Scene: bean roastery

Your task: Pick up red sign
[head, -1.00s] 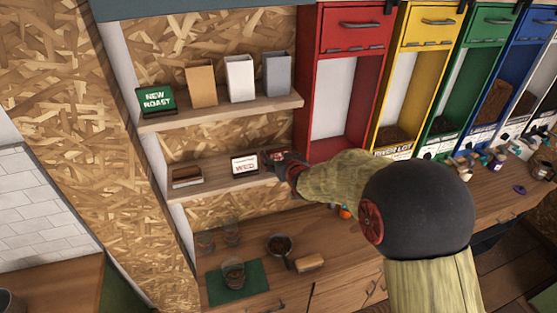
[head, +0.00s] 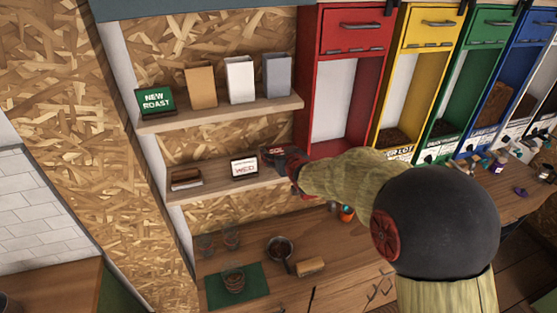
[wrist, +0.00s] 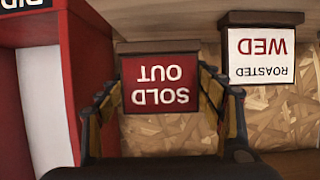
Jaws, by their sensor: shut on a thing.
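The red sign (wrist: 160,97) reads SOLD OUT and appears upside down in the wrist view, with a dark brown base along its upper edge there. My gripper (wrist: 160,88) has one finger on each side of it and is shut on it. In the head view the red sign (head: 277,151) shows small and dark, at the right end of the lower shelf (head: 215,184). My gripper (head: 291,162) reaches it from the right and partly hides it. I cannot tell whether its base still touches the shelf.
A white ROASTED WED sign (head: 244,167) stands just left of the red sign, with a small gap. A brown box (head: 186,179) sits farther left. The upper shelf (head: 220,113) is above, and the red dispenser (head: 309,80) stands close on the right.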

